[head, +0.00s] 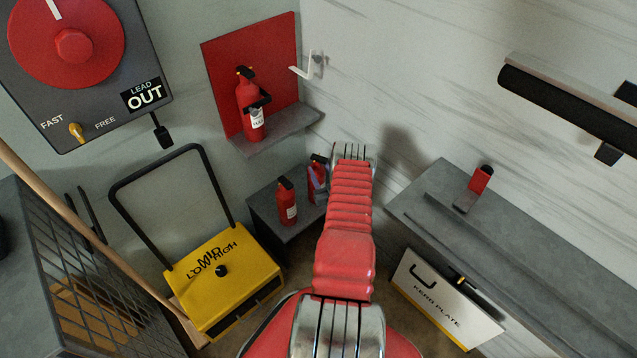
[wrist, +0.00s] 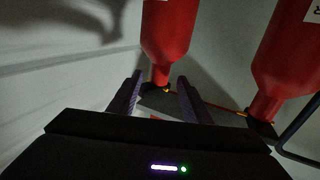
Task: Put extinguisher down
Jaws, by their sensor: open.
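Two red extinguishers stand on a low dark stand (head: 262,210) in the head view. The left one (head: 287,208) is in plain sight. The right one (head: 312,194) is close to my arm and partly covered. In the wrist view, one extinguisher (wrist: 167,30) appears upside down, its neck between or just beyond my open fingertips (wrist: 159,79). I cannot tell if they touch it. The other extinguisher (wrist: 287,55) is to the right there. A third extinguisher (head: 250,112) stands upright on a wall shelf before a red panel (head: 222,82). My gripper is mostly hidden in the head view.
A white hook (head: 312,67) is on the wall right of the panel. A yellow cart (head: 222,280) with a black handle is at lower left. A grey counter (head: 540,262) with a small red object (head: 480,180) is at right. A mesh cage (head: 80,270) is far left.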

